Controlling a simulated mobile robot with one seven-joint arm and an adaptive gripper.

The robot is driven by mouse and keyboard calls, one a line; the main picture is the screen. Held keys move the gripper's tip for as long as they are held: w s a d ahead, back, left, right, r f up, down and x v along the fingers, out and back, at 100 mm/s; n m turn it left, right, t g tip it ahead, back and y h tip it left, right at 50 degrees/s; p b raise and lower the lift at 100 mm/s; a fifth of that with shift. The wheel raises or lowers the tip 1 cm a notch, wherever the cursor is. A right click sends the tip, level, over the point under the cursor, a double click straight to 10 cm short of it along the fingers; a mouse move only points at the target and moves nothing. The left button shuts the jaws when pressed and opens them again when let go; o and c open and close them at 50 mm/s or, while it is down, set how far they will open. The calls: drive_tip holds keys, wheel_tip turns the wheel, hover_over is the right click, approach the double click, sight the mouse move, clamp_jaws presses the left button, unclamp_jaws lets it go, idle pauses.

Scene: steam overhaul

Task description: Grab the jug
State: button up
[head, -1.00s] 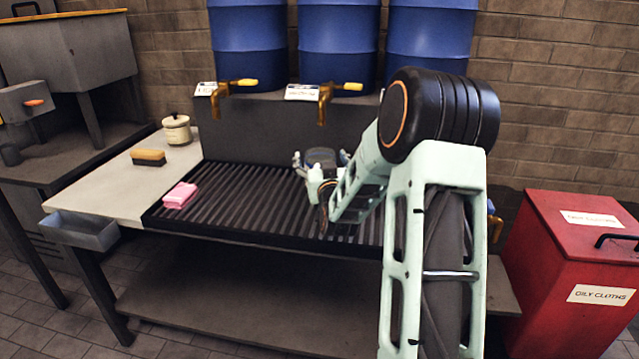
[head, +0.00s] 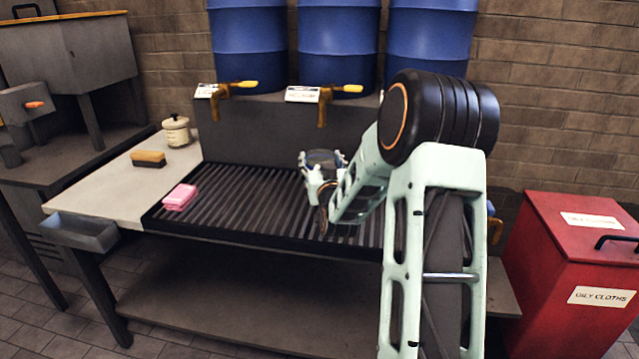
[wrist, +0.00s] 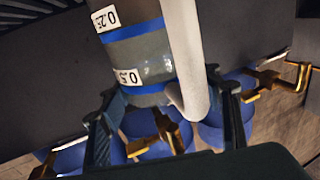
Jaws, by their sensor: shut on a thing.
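The jug is a grey, see-through measuring vessel with blue bands, number labels and a pale handle. It fills the upper middle of the wrist view (wrist: 140,60), its labels upside down there. In the head view the jug (head: 321,158) stands at the back of the black slatted rack (head: 240,195), mostly hidden by my gripper (head: 323,168). In the wrist view my gripper (wrist: 168,112) has a dark finger on each side of the jug, and the handle lies between the fingers too. My gripper is shut on the jug. The jug's base is hidden in the head view.
Blue barrels (head: 338,45) with brass taps (head: 322,105) stand behind the rack. A pink sponge (head: 180,197), a brush (head: 148,158) and a lidded jar (head: 176,131) are to the left. A red bin (head: 565,270) stands right. The rack's middle is clear.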

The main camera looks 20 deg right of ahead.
drive_tip(key=shift+r, duration=0.2)
wheel_tip(320, 180, up, 4)
drive_tip(key=p, duration=0.1)
drive_tip(key=b+v, duration=0.6)
drive_tip(key=v, duration=1.1)
drive_tip(key=shift+s+a+f+b, duration=0.15)
drive_tip(key=shift+s+f+b, duration=0.1)
drive_tip(key=shift+s+b, duration=0.15)
